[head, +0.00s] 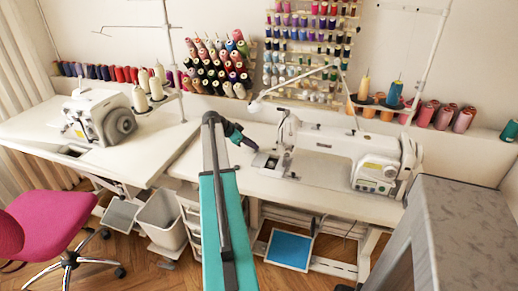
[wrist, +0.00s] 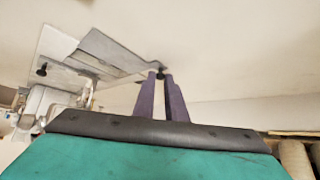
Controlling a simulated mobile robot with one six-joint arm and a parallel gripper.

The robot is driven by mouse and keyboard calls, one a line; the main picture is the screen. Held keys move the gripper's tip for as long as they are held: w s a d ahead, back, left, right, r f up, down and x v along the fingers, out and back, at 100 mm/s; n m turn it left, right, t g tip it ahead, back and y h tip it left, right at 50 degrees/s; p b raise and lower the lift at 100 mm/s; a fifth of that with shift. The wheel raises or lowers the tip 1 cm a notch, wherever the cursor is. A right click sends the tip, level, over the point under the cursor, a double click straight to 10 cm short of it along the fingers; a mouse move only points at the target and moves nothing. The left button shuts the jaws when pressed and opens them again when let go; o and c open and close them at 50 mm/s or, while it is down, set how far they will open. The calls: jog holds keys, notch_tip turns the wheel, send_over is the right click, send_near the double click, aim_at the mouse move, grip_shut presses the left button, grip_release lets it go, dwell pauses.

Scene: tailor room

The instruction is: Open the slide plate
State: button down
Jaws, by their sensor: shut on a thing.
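The white sewing machine (head: 335,150) stands on the right-hand sewing table. Its metal bed plates (head: 268,161) lie at the left end of the machine. In the wrist view, the grey slide plate (wrist: 112,48) lies flat in the pale table top, with a small dark knob (wrist: 160,74) near its right end. My gripper (head: 252,146) is over the table just left of the machine. Its purple fingers, also in the wrist view (wrist: 161,78), are closed around that knob. A second dark knob (wrist: 42,70) sits on the lighter metal plate to the left. The fingers partly hide the held knob.
A second sewing machine (head: 100,118) stands on the left table (head: 45,125). Thread racks (head: 310,45) line the wall behind. The table top right of the fingers is clear.

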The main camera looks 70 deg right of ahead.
jog(key=shift+w, duration=0.65)
jog(key=c, duration=1.8)
grip_release()
jog(key=b+v, duration=0.2)
jog(key=v, duration=1.2)
jog(key=shift+s, duration=0.1)
